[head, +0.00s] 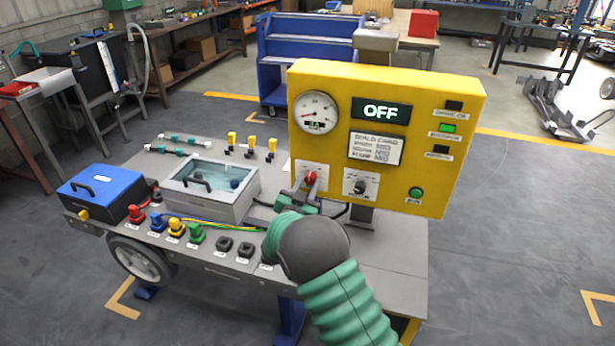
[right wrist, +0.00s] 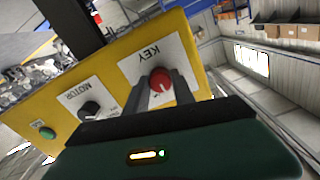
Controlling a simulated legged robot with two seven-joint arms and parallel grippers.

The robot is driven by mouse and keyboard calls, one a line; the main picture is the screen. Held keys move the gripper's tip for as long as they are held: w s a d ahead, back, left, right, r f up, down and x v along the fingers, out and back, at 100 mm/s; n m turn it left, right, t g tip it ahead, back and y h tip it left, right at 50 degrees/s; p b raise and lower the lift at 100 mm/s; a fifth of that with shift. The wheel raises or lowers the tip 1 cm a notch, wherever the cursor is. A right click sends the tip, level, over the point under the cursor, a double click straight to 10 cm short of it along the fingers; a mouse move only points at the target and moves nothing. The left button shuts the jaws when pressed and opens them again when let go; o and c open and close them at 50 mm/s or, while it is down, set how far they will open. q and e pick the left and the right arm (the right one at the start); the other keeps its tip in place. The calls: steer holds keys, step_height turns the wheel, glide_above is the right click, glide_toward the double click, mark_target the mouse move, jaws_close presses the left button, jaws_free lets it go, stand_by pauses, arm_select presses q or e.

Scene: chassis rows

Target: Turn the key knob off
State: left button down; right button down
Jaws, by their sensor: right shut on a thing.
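The red key knob (head: 311,177) sits on a white label at the lower left of the yellow control panel (head: 465,120). It also shows in the right wrist view (right wrist: 160,80), on the label marked KEY. My right gripper (head: 308,184) reaches it from the front, with its two fingers shut on the knob's sides. In the right wrist view my right gripper (right wrist: 158,88) has a finger on each side of the knob. The panel's display (head: 381,111) reads OFF. My left gripper is in neither view.
A black motor knob (head: 360,187) is beside the key knob. A round gauge (head: 316,112) and a green button (head: 416,193) are on the panel. On the bench (head: 390,260) stand a clear-lidded box (head: 236,207), a blue box (head: 100,190) and several coloured connectors.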

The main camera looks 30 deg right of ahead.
steer(key=n+p, duration=0.2)
steer(key=n, duration=0.1)
steer(key=shift+f+n+p, duration=0.1)
steer(key=shift+n+p, duration=0.7)
steer(key=shift+n, duration=0.2)
steer(key=c, duration=1.1)
jaws_free()
steer(key=shift+o, duration=0.2)
steer(key=v, duration=1.7)
